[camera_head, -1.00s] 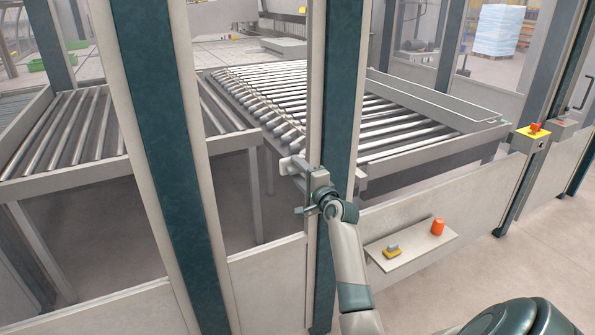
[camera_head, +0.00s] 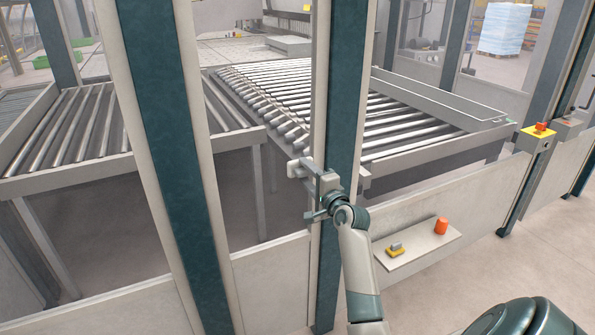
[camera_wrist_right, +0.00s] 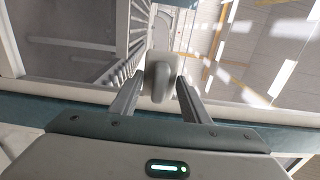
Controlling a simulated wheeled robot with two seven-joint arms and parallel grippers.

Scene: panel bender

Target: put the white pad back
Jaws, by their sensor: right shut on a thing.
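My left gripper is not in view.
Fence posts (camera_head: 168,170) and low panels (camera_head: 270,278) stand close in front. A roller table (camera_head: 430,160) lies behind them. A small shelf (camera_head: 425,252) holds a yellow-and-grey item (camera_head: 396,249) and an orange cylinder (camera_head: 441,226). A yellow switch box (camera_head: 533,141) is at right.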

